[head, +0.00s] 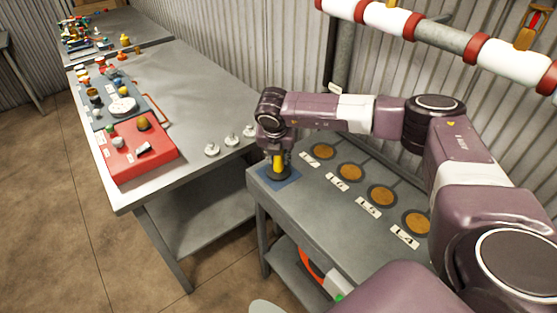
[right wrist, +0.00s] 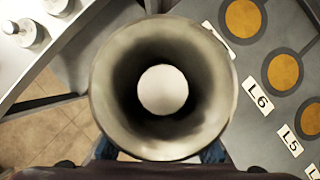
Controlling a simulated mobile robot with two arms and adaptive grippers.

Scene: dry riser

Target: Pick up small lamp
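A small lamp with a yellow body (head: 278,165) stands on a blue mat (head: 283,183) at the near left corner of the grey bench. My right gripper (head: 277,172) points down right at it, and the dark fingers hide much of it. In the right wrist view a grey, cone-shaped rim with a pale round middle, apparently the lamp's head (right wrist: 163,90), fills the centre. It hides the fingertips, so I cannot tell whether they are closed on it. My left gripper is not in view.
Orange discs (head: 382,195) with labels lie along the grey bench (head: 325,215). A longer metal table (head: 195,85) on the left holds a red case (head: 130,160) and several small white pieces (head: 212,149). Red-and-white pipework (head: 440,37) runs along the corrugated wall.

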